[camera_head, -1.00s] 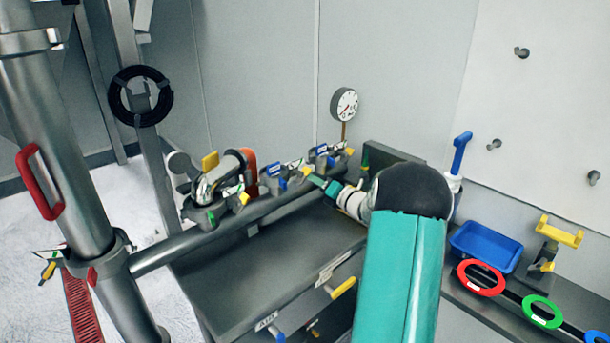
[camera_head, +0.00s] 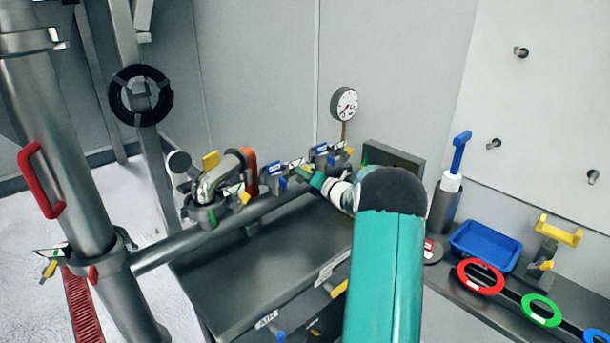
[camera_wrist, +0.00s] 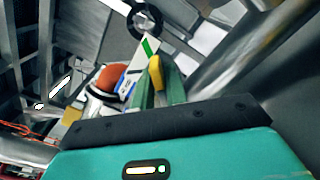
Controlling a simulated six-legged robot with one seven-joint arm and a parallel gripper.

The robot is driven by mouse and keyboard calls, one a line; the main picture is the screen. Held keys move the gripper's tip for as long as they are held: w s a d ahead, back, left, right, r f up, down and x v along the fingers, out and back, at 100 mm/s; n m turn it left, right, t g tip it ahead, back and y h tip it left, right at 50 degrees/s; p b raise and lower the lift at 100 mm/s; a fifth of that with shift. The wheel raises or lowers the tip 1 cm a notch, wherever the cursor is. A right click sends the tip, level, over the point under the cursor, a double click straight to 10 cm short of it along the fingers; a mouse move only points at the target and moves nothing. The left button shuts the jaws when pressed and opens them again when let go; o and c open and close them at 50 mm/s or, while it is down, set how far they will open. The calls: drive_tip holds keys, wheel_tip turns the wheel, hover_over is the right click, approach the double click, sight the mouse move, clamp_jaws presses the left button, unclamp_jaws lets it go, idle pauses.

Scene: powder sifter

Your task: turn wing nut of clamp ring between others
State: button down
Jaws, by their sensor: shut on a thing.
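Several clamp rings with yellow wing nuts sit along the steel pipe. The middle clamp ring (camera_head: 272,180), with a blue-and-white tag, lies between the left clamp ring (camera_head: 207,213) and the right clamp ring (camera_head: 325,155). My gripper (camera_head: 304,173) reaches in from the right at the middle clamp ring; its fingertips are small in the head view. In the wrist view my green fingers (camera_wrist: 160,85) are shut on a yellow wing nut (camera_wrist: 156,70). A white tag with a green stripe (camera_wrist: 149,46) stands just beyond it. The fingers partly hide the nut and ring.
An orange-red handle (camera_head: 249,172) and a bent steel pipe (camera_head: 215,180) stand left of the middle ring. A pressure gauge (camera_head: 344,104) rises behind. A grey bench (camera_head: 270,265) lies below the pipe. A blue tray (camera_head: 485,246) and coloured rings lie at right.

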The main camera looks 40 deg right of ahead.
drive_tip(key=shift+n, duration=0.4)
drive_tip(key=n, duration=0.3)
drive_tip(key=shift+a+r+n, duration=0.1)
drive_tip(key=shift+a+n, duration=0.05)
drive_tip(key=shift+n, duration=0.15)
drive_tip(key=n, duration=0.4)
drive_tip(key=shift+a, duration=0.1)
drive_tip(key=n, duration=0.5)
drive_tip(key=shift+a, duration=0.1)
drive_tip(key=shift+a+n, duration=0.1)
drive_tip(key=shift+n, duration=1.8)
drive_tip(key=c, duration=1.5)
unclamp_jaws()
drive_tip(key=shift+w, duration=0.1)
drive_tip(key=shift+c, duration=0.2)
